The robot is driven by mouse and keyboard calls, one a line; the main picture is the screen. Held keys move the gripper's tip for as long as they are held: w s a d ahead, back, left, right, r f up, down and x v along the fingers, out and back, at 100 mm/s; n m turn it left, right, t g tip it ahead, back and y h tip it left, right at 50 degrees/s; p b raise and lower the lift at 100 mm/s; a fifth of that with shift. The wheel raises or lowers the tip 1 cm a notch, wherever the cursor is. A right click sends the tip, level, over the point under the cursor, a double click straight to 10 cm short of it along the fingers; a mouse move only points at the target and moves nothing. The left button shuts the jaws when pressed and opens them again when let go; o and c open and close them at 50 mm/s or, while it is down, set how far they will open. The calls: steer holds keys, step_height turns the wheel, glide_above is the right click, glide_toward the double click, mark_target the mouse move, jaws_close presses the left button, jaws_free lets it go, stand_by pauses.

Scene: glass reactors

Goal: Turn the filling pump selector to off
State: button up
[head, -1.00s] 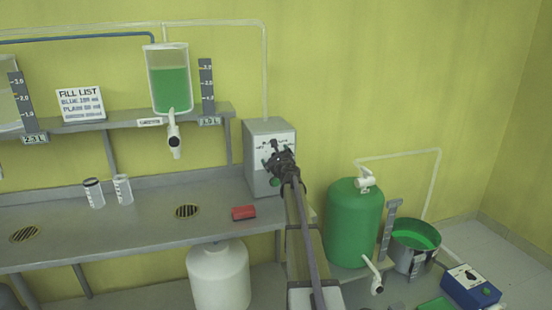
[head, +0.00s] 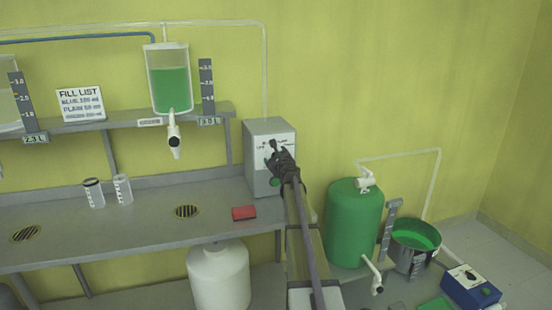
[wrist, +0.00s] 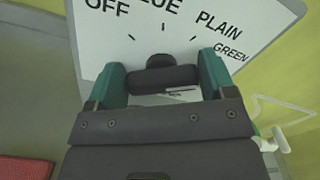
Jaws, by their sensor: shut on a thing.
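The pump selector is a grey box (head: 261,185) with a white dial plate, standing at the right end of the bench. In the wrist view the dial plate (wrist: 228,20) reads OFF at the left, then a partly cut-off word ending in UE, PLAIN and GREEN at the right. Its dark knob (wrist: 160,75) sits below the tick marks. My gripper (head: 275,163) is at the front of the box; in the wrist view its teal fingers (wrist: 162,82) are on either side of the knob, shut on it. I cannot tell exactly which mark the knob points to.
A red block (head: 244,213) lies on the bench left of my arm. A green tank (head: 352,225), a metal pot (head: 408,262) with green liquid and a blue box (head: 470,287) stand to the right. A hanging vessel (head: 169,78) holds green liquid above the bench.

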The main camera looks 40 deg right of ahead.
steer(key=n, duration=0.6)
steer(key=shift+a+f+n, duration=0.2)
steer(key=shift+f+n, duration=0.05)
steer(key=shift+n, duration=0.05)
steer(key=n, duration=0.3)
steer(key=shift+f+n+b, duration=0.15)
steer(key=shift+n+b, duration=0.15)
steer(key=shift+b, duration=0.05)
steer(key=n, duration=0.3)
steer(key=shift+f+n, duration=0.1)
steer(key=shift+n, duration=0.2)
steer(key=n, duration=0.4)
steer(key=shift+f+n+b, duration=0.2)
steer(key=shift+n+b, duration=0.1)
steer(key=n, duration=0.5)
steer(key=shift+d+f, duration=0.1)
steer(key=shift+d, duration=0.1)
steer(key=o, duration=0.9)
